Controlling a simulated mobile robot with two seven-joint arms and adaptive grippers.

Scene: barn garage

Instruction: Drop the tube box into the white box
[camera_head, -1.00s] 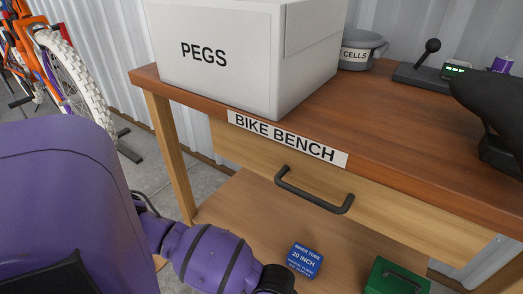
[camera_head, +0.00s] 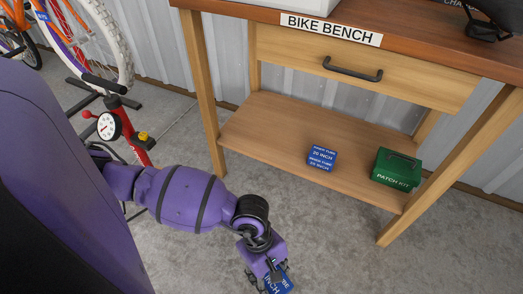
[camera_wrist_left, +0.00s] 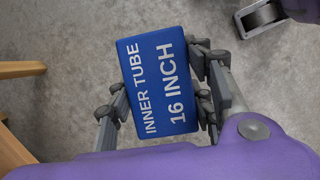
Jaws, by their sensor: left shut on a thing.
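My left gripper (camera_head: 266,277) is shut on a blue tube box (camera_head: 284,284), low over the concrete floor in front of the bench. In the left wrist view, the tube box (camera_wrist_left: 158,85) reads "INNER TUBE 16 INCH" and sits between the fingers of the left gripper (camera_wrist_left: 160,100). Only the lower edge of the white box (camera_head: 320,6) shows, on the bench top at the top of the head view. Its opening is out of view. My right gripper is not in view.
The wooden bench (camera_head: 455,55) has a drawer and a lower shelf (camera_head: 260,125). A blue 20 inch tube box (camera_head: 321,158) and a green patch kit (camera_head: 396,170) lie on the shelf. A red floor pump (camera_head: 135,140) and a bike (camera_head: 85,40) stand at left.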

